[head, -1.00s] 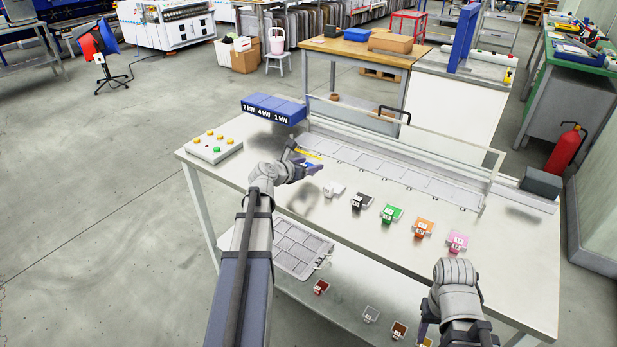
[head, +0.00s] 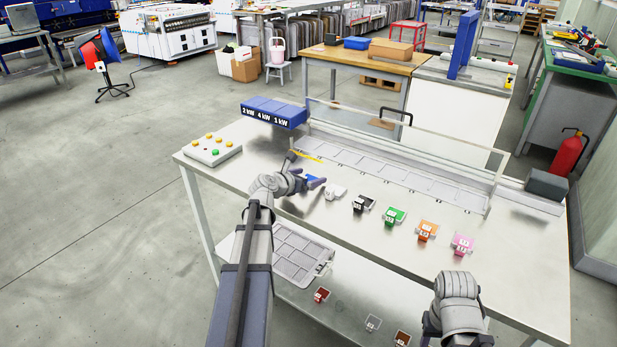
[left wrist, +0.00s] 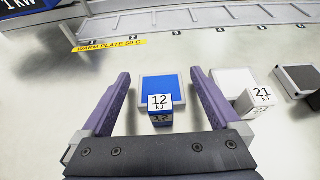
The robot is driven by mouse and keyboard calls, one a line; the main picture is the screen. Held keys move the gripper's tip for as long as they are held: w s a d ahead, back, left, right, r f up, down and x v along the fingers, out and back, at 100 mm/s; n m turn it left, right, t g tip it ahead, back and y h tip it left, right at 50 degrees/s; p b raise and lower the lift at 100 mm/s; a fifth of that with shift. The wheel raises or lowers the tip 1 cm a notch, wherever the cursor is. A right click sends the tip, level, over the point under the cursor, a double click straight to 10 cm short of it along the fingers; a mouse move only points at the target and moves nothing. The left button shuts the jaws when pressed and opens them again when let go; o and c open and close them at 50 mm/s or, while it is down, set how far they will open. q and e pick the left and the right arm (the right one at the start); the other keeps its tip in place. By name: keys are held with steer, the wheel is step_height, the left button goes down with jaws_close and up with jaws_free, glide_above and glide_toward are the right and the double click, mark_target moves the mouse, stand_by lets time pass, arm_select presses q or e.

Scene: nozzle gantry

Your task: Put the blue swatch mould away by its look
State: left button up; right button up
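The blue swatch mould (left wrist: 162,91) lies on the table between the fingers of my left gripper (left wrist: 160,88) in the left wrist view. It has a blue square top and a white block marked "12 kJ" at its near edge. The fingers stand apart with a gap on both sides of it. In the head view, the left gripper (head: 306,170) partly hides the blue mould (head: 313,180). My right arm is at the lower right of the head view, with its fingers mostly hidden. A long tray with a row of empty compartments (head: 446,197) lies behind the moulds.
White (head: 335,191), black (head: 363,203), green (head: 395,215), orange (head: 426,230) and pink (head: 461,244) moulds stand rightward. The white one is close to my left gripper. A clear rail (head: 410,132) rises behind the tray. A grey compartment tray (head: 296,254) and more swatches are lower down.

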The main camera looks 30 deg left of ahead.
arm_select(q)
steer(key=shift+r+p, duration=0.3)
steer(key=p+v, duration=0.4)
steer(key=v, duration=0.6)
steer(key=shift+s, duration=0.3)
steer(key=shift+s+r, duration=0.2)
steer(key=shift+s, duration=0.45)
steer(key=shift+a, duration=0.1)
